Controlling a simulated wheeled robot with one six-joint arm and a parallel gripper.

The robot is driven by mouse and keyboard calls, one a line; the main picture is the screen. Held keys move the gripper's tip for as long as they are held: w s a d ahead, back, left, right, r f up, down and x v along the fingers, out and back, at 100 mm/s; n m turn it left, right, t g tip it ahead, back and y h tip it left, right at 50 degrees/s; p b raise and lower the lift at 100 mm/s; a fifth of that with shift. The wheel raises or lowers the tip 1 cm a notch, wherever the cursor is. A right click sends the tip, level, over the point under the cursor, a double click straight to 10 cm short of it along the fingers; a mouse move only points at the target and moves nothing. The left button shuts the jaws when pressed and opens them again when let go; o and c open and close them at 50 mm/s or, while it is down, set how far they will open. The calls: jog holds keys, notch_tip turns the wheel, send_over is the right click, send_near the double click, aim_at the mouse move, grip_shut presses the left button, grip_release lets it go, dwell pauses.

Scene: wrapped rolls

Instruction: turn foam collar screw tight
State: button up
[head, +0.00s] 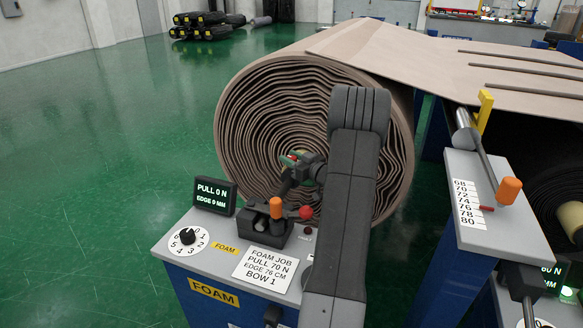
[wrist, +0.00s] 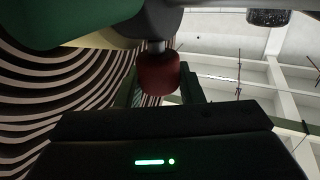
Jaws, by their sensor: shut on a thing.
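The foam roll (head: 265,125) is a big brown spiral seen end-on in the head view. At its middle a small green and red fitting, the collar (head: 288,160), shows beside my gripper (head: 302,168). In the wrist view a large green part (wrist: 75,22) fills the top left. My dark gripper body, with a green light, crosses the bottom of that view.
The foam console (head: 225,262) below has a display (head: 214,195) reading PULL 0 N and EDGE 0 MM, a dial (head: 188,236), an orange-topped lever (head: 276,208) and a job card (head: 265,268). A scale post (head: 490,200) stands right. Green floor at left is clear.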

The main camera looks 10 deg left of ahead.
jog(key=shift+m+t+h+b, duration=1.7)
jog(key=shift+t+h+b, duration=0.3)
jog(key=shift+b, duration=8.25)
jog(key=shift+r+b, duration=0.2)
jog(key=shift+b, duration=0.5)
jog(key=o, duration=1)
jog(key=shift+f, duration=0.1)
jog(key=shift+c, duration=0.2)
jog(key=v, duration=0.7)
jog(key=shift+s+b, duration=0.25)
jog(key=shift+b, duration=0.2)
jog(key=shift+d, duration=0.1)
